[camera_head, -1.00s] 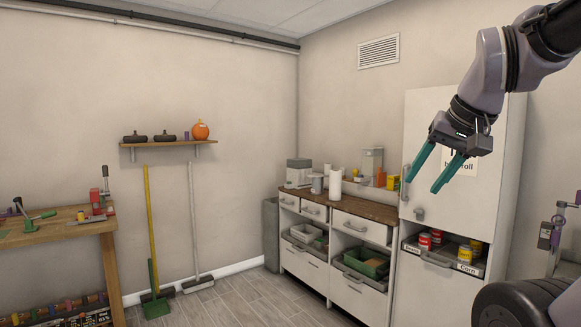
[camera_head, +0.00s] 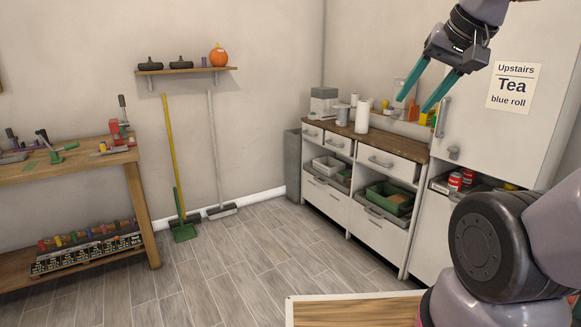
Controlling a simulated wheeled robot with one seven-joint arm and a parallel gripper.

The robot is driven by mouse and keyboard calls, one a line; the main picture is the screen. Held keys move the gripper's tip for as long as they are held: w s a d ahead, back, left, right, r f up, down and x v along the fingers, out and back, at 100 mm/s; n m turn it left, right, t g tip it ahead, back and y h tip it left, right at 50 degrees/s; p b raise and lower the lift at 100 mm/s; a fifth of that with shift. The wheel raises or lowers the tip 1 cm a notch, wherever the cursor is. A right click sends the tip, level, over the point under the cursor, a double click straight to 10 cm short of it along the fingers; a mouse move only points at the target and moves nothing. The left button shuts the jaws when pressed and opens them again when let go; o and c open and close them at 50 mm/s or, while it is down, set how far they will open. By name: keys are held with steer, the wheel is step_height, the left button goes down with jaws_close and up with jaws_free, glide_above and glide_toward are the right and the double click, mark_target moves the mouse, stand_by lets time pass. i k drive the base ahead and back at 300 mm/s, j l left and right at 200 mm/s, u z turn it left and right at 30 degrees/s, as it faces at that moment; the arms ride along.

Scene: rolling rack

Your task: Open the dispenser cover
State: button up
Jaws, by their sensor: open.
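My gripper (camera_head: 414,104) is at the upper right, with its two teal fingers apart and nothing between them. In the picture it overlaps the right end of the wooden counter (camera_head: 388,136); its depth from the counter is hard to judge. A grey-and-white box-shaped container with a lid-like top (camera_head: 324,101) stands at the counter's far left. A clear-sided container (camera_head: 399,91) is partly hidden behind my fingers. I cannot tell which of these is the dispenser, and no cover is clearly visible. A white paper roll (camera_head: 362,117) stands upright on the counter.
Drawers and open bins fill the counter unit. A workbench (camera_head: 85,168) is at left. Grey floor (camera_head: 235,265) lies free between. A wooden surface (camera_head: 350,312) shows at the bottom.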

mark_target(318, 92)
steer(key=i, duration=1.55)
steer(key=i+j, duration=0.1)
steer(key=i, duration=1.45)
steer(key=i+z, duration=0.1)
steer(key=i, duration=1.45)
